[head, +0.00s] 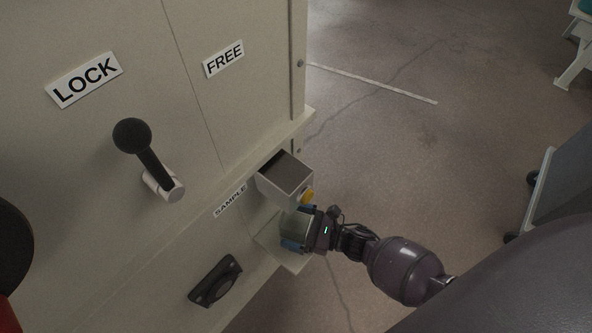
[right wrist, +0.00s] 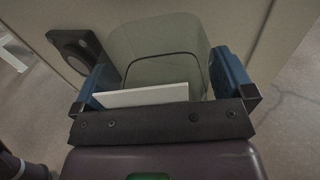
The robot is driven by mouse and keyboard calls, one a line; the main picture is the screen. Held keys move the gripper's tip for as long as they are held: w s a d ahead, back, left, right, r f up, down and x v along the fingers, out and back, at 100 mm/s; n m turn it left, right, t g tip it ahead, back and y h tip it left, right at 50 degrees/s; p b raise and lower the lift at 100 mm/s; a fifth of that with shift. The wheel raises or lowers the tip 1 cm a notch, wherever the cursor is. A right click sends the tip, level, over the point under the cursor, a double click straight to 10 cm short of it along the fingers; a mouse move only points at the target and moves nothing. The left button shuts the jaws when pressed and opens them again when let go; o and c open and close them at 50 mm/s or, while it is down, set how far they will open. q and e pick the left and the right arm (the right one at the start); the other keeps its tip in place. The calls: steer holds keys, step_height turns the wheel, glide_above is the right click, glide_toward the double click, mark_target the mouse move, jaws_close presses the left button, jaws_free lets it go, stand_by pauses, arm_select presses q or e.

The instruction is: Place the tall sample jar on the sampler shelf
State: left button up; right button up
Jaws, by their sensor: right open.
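The tall sample jar (head: 294,226), a clear greenish vessel, stands on the pale sampler shelf (head: 296,263) under the box-shaped sample outlet on the cabinet. It looks upright. My right gripper (head: 299,228) is open, with its blue fingers on either side of the jar. In the right wrist view the jar (right wrist: 165,50) fills the space between the two fingers (right wrist: 163,82), and a white plate shows at its near side. I cannot tell if the fingers touch the glass. My left gripper is not in view.
The grey sample outlet box (head: 287,180) sits close above my right gripper. The cabinet carries a black-knobbed lever (head: 150,160) below LOCK and FREE labels, and a dark fitting (head: 215,281) lower down. Open floor (head: 420,120) lies to the right; a grey cart (head: 562,180) stands at the right edge.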

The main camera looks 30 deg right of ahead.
steer(key=p+v, duration=0.1)
steer(key=v, duration=1.1)
steer(key=shift+r, duration=0.1)
